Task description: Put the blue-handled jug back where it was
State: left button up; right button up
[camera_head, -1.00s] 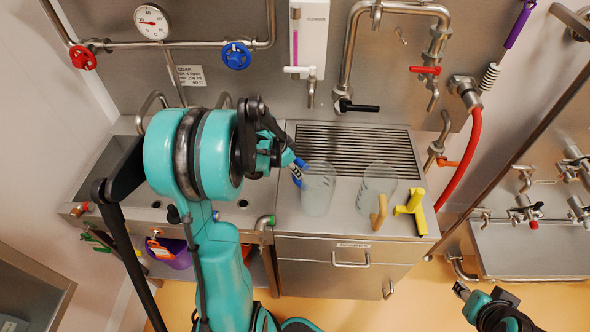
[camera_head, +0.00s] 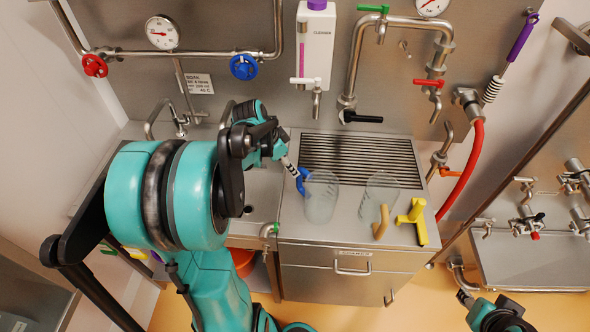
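The clear blue-handled jug (camera_head: 321,200) stands upright on the steel counter, just in front of the slotted drain grille. Its blue handle (camera_head: 302,181) points left. My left gripper (camera_head: 291,167) is at the upper left of the handle, with its tips close to it. I cannot tell whether they touch it or how far apart the fingers are. My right gripper (camera_head: 464,296) is low at the right, in front of the cabinet and away from the jugs. Its fingers are too small to read.
A second clear jug with a tan handle (camera_head: 380,222) stands to the right, beside a yellow T-shaped tool (camera_head: 413,222). The drain grille (camera_head: 360,158) lies behind them. Taps and a black lever (camera_head: 362,118) hang above. A red hose (camera_head: 466,165) runs at the right.

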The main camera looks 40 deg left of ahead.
pick_arm(q)
jog(key=s+d+r+n+t, duration=0.1)
jog(key=s+d+r, duration=0.1)
jog(key=d, duration=0.5)
jog(key=s+d+r+n+t+y, duration=0.1)
jog(key=s+d+r+n, duration=0.1)
jog(key=s+d, duration=0.3)
jog(key=s+d+r+n+t+y, duration=0.1)
jog(key=s+d+r+n, duration=0.1)
jog(key=d, duration=0.6)
jog(key=shift+s+d+r, duration=0.2)
jog(key=shift+s+d, duration=0.1)
jog(key=shift+s, duration=0.5)
notch_tip(320, 180, down, 10)
jog(key=b, duration=1)
jog(key=shift+f, duration=0.15)
